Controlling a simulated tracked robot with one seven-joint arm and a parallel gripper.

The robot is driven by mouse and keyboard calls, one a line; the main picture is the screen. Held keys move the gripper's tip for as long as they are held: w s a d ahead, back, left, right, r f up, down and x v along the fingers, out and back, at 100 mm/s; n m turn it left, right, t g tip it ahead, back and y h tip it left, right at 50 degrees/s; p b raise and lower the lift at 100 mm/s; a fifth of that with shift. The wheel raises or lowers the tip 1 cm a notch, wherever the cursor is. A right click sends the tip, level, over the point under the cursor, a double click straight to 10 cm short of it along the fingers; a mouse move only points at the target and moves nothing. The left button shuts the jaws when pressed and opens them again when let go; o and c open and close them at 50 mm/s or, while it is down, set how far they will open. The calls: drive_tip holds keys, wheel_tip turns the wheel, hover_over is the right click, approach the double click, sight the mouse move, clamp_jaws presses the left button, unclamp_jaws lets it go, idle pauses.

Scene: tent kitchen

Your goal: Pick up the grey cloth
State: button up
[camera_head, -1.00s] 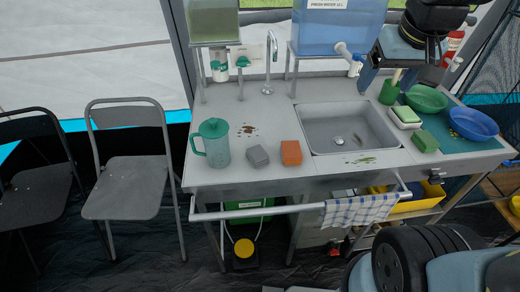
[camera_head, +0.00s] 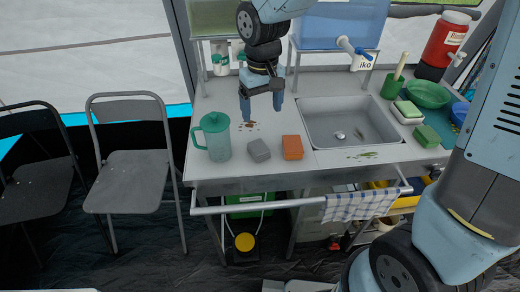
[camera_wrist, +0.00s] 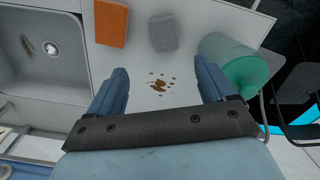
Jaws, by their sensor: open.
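The grey cloth (camera_head: 259,150) looks like a small folded block on the counter, between the teal jug and an orange block. It also shows in the wrist view (camera_wrist: 163,33), at the top centre beyond my fingertips. My gripper (camera_head: 262,105) is open and empty, pointing down above the counter behind the cloth. In the wrist view my gripper's fingers (camera_wrist: 162,75) stand wide apart, with brown crumbs (camera_wrist: 160,84) on the counter between them. The gripper is apart from the cloth.
The orange block (camera_head: 292,147) sits just right of the cloth, and the teal lidded jug (camera_head: 215,139) stands to its left. The sink (camera_head: 348,124) is further right. A rail with a checked towel (camera_head: 360,206) runs along the counter front. A water tank (camera_head: 335,28) stands behind.

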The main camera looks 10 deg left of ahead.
sight(259, 145)
drive_tip(key=f, duration=1.4)
drive_tip(key=shift+a+f, duration=0.15)
drive_tip(key=shift+a, duration=0.25)
drive_tip(key=shift+c, duration=0.3)
drive_tip(key=c, duration=1.1)
drive_tip(key=shift+o, duration=0.2)
